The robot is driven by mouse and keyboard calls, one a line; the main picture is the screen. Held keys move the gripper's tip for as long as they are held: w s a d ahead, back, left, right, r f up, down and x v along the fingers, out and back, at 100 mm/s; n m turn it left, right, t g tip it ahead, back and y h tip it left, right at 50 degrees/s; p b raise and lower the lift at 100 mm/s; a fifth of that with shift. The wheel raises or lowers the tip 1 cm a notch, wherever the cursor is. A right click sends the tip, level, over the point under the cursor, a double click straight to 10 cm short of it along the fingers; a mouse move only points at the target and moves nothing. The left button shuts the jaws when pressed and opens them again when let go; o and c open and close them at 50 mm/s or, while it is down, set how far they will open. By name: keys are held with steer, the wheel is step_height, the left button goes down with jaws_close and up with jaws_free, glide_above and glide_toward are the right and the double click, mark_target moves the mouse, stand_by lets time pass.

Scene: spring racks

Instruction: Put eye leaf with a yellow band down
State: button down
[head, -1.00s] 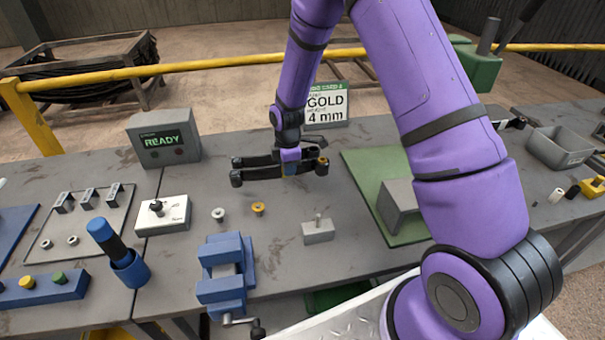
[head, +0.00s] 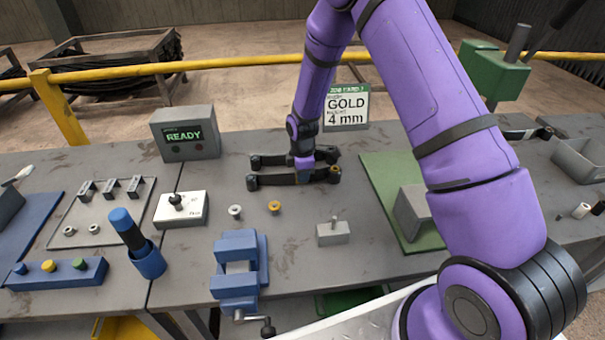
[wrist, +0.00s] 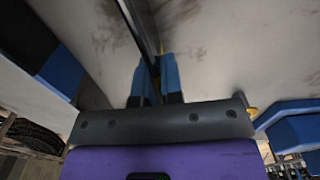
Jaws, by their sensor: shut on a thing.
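My gripper (head: 303,172) is shut on a dark eye leaf (head: 268,182) low over the grey bench in the head view. The leaf lies roughly level, with a rolled eye at each end. The gripper covers its middle, and I cannot see a yellow band clearly. Another dark bar with eyes (head: 270,160) shows just behind it; I cannot tell whether they touch. In the wrist view the blue fingertips (wrist: 156,80) close on a thin dark strip (wrist: 140,35) seen edge-on. Whether the held leaf touches the bench is unclear.
A green mat (head: 385,185) with a grey block is to the right. A blue vise (head: 238,270), a small grey block (head: 333,234) and two small bushings, one gold (head: 275,207), are in front. A READY box (head: 185,134) stands left.

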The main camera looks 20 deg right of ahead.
steer(key=c, duration=1.3)
jaws_free()
steer(key=shift+f, duration=0.1)
steer(key=shift+o, duration=0.2)
steer(key=s+d+r+m+t, duration=0.1)
steer(key=s+r+m, duration=0.15)
steer(key=r, duration=1.05)
steer(key=s+d+r+m, duration=0.1)
steer(key=s+r, duration=0.2)
steer(key=r, duration=0.9)
steer(key=s+d+r+m+t, duration=0.2)
steer(key=s+r+m, duration=0.2)
steer(key=s+r, duration=0.6)
steer(key=s+d+r+m+t, duration=0.1)
steer(key=s+r+m, duration=0.3)
steer(key=s, duration=0.6)
steer(key=s+d+r+m+t, duration=0.1)
steer(key=s+r+m, duration=0.3)
steer(key=s, duration=0.6)
steer(key=shift+s+m, duration=0.25)
steer(key=shift+m, duration=0.2)
